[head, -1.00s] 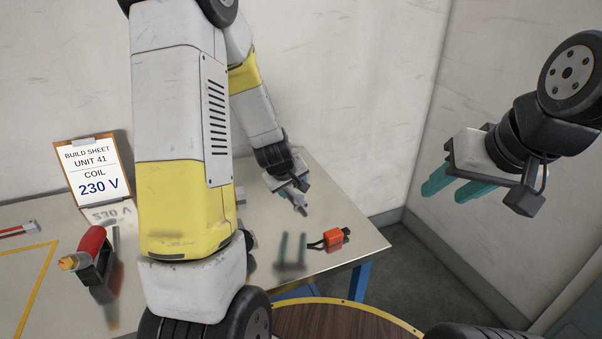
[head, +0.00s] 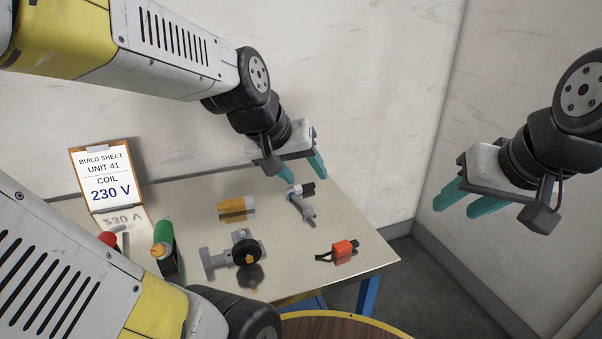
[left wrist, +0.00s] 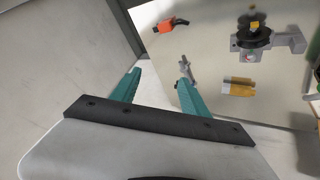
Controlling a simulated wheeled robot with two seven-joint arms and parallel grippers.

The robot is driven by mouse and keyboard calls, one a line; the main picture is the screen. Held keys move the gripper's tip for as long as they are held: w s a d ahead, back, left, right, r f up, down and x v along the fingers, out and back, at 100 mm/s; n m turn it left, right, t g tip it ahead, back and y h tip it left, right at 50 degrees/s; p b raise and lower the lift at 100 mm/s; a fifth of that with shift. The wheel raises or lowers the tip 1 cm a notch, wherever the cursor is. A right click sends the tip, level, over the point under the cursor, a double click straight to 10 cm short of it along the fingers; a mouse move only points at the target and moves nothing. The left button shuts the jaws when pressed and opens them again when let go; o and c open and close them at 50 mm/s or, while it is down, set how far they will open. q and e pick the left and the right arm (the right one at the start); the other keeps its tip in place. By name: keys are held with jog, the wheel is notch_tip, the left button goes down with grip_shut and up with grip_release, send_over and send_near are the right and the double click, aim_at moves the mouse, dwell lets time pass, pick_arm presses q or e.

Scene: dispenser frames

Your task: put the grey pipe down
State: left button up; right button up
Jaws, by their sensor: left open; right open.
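The grey pipe (head: 304,207) lies on the metal tabletop near its back right, with a black and white piece at its far end. It also shows in the left wrist view (left wrist: 186,68), partly behind a finger. My left gripper (head: 302,171) is open and empty, with teal fingers. It is above and behind the pipe in the head view, apart from it as far as I can tell. Its fingers show in the left wrist view (left wrist: 160,78) with a gap between them. My right gripper (head: 456,208) is open and empty, off to the right of the table.
On the table (head: 365,225) are an orange connector (head: 343,248), a grey fitting with a black wheel (head: 245,252), a yellow-and-grey block (head: 236,208), a green-handled tool (head: 164,235) and a clipboard (head: 105,180). The wall is close behind.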

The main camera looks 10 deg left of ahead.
pick_arm(q)
jog(key=s+a+r+m, duration=0.1)
jog(key=s+r, duration=0.1)
jog(key=s, duration=0.5)
jog(key=shift+m+y, duration=0.4)
jog(key=shift+r, duration=0.1)
jog(key=shift+c, duration=0.2)
